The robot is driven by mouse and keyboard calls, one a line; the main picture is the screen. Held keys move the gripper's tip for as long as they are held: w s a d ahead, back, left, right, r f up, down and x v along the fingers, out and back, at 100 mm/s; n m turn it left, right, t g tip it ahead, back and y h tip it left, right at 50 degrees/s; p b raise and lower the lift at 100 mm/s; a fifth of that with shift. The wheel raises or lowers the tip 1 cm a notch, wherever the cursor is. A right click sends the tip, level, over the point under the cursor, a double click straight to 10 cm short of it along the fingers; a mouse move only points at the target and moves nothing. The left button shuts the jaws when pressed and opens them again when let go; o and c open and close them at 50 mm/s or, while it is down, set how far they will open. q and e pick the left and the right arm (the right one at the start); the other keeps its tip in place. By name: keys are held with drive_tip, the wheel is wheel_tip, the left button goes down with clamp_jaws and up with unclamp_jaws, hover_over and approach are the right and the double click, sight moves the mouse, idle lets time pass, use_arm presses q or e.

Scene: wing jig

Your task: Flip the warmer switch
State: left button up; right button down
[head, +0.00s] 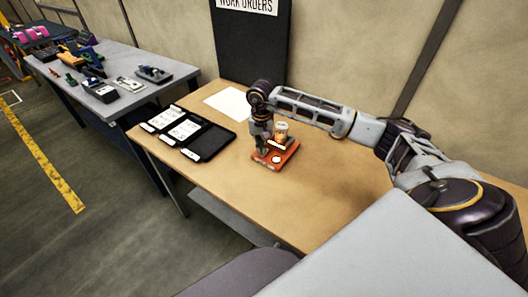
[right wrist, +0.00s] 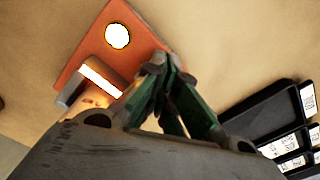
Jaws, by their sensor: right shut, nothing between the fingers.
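The warmer (head: 284,160) is a flat orange-red plate on the wooden table, with a round white spot and a bright white bar on it. In the right wrist view the plate (right wrist: 82,52) lies at the upper left, and the round spot and the bar both show as glowing white. A small tan cup (head: 281,128) stands at its far side. I cannot tell which part is the switch. My right gripper (head: 262,151) points down at the warmer's left edge. In the right wrist view its fingertips (right wrist: 164,68) are together and empty, over or beside the plate's edge; contact is unclear. My left gripper is out of view.
A black tray (head: 232,131) with white cards lies left of the warmer. A white sheet (head: 228,103) lies behind it. A grey bench (head: 110,104) with tools stands at the left. The wooden table (head: 215,172) is clear in front.

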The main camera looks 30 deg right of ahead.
drive_tip(key=shift+f+b, duration=0.65)
drive_tip(key=shift+f, duration=0.2)
idle(1.0)
drive_tip(key=shift+r, duration=0.2)
drive_tip(key=shift+r+p, duration=1.6)
drive_tip(key=shift+r, duration=1.75)
